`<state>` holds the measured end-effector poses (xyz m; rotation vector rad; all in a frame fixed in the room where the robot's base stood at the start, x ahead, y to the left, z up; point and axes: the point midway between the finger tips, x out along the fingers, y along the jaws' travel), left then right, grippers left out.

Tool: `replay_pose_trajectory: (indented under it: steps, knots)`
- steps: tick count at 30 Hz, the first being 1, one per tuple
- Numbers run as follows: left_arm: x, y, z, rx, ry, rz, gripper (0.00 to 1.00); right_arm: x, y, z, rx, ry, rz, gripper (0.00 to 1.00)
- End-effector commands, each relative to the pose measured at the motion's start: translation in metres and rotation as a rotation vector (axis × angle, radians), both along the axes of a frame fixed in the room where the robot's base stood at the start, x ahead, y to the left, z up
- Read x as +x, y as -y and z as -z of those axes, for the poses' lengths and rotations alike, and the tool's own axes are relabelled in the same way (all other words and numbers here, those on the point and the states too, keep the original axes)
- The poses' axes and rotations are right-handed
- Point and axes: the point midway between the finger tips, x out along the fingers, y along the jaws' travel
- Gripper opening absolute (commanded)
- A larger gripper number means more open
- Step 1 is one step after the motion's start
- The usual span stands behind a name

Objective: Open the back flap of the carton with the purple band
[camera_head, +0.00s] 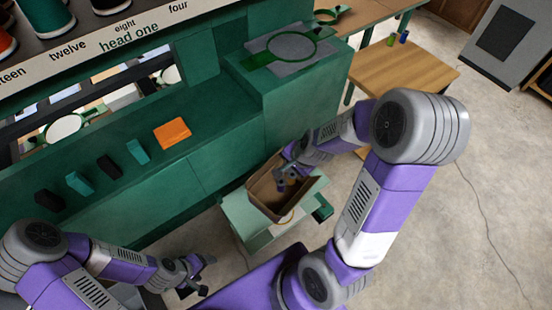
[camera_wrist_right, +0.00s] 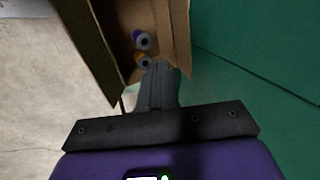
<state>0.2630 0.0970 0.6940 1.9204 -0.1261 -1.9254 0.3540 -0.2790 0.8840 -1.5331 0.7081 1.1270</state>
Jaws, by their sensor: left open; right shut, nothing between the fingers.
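A brown cardboard carton (camera_head: 259,196) stands on a small pale green stand (camera_head: 246,222), its top open at least in part. In the right wrist view, the carton (camera_wrist_right: 182,30) shows its inside, with a few spools (camera_wrist_right: 143,42) in it. A long cardboard panel (camera_wrist_right: 85,45) slants out on the left there. I cannot make out the purple band or tell which flap is the back one. My right gripper (camera_wrist_right: 160,66) is shut and empty at the carton's opening; the arm partly hides the carton in the head view. My left gripper (camera_head: 208,275) is open, low and left of the stand.
A green cabinet (camera_head: 215,140) runs behind the carton, close to it. An orange block (camera_head: 172,133) and several dark and teal blocks (camera_head: 138,151) lie on its ledge. A green hoop (camera_head: 292,47) lies on the higher top. A wooden table (camera_head: 405,70) stands at the back right; open floor is right.

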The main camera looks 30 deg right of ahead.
Motion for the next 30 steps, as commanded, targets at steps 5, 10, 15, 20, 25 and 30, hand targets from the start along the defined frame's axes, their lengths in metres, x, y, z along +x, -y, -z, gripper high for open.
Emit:
replay_pose_trajectory:
  steps: [5,10,15,20,25,30]
  knots:
    - [-0.001,0.0,0.024,0.0,-0.001,-0.001,0.73,0.009,-0.003,0.03,0.0,-0.003,0.0,0.0]
    - [-0.001,0.0,0.046,0.0,-0.001,-0.001,0.73,0.021,-0.006,0.06,0.0,-0.003,0.0,0.0]
    - [-0.001,0.0,0.064,0.0,-0.001,-0.001,0.73,0.034,-0.011,0.09,0.0,-0.003,0.0,0.0]
    - [0.0,0.0,0.055,0.0,0.0,0.0,0.73,0.058,-0.019,0.082,-0.001,0.0,-0.005,0.0]
    - [0.0,0.0,0.054,0.0,0.0,0.0,0.73,0.07,-0.022,0.082,0.0,-0.001,-0.002,0.0]
    - [0.0,0.0,0.054,0.0,-0.001,0.0,0.73,0.073,-0.022,0.082,0.0,0.0,0.0,0.0]
